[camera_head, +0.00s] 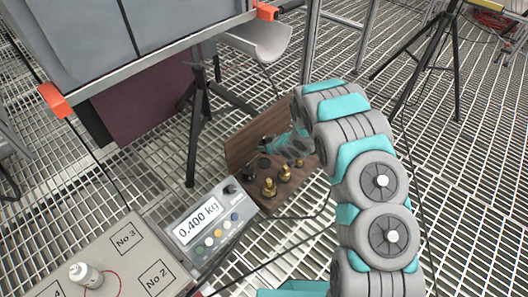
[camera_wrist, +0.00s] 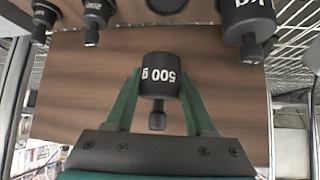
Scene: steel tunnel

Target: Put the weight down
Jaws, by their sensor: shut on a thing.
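A black weight marked 500 g (camera_wrist: 160,76) sits between the two green fingers of my gripper (camera_wrist: 160,92) in the wrist view. The fingers are shut on its sides, and its knob points toward the gripper's base. Brown wood lies behind the weight; I cannot tell whether the weight touches it. In the head view my gripper (camera_head: 270,147) is at the open wooden weight case (camera_head: 242,141), and the held weight is hard to make out there.
Other black weights (camera_wrist: 248,20) line the top of the wrist view. Brass weights (camera_head: 269,187) stand in the case. A scale display (camera_head: 197,222) reads 0.400 kg beside it. A bench with numbered spots (camera_head: 125,262) holds a small white-capped item (camera_head: 86,275). A black tripod (camera_head: 200,110) stands behind.

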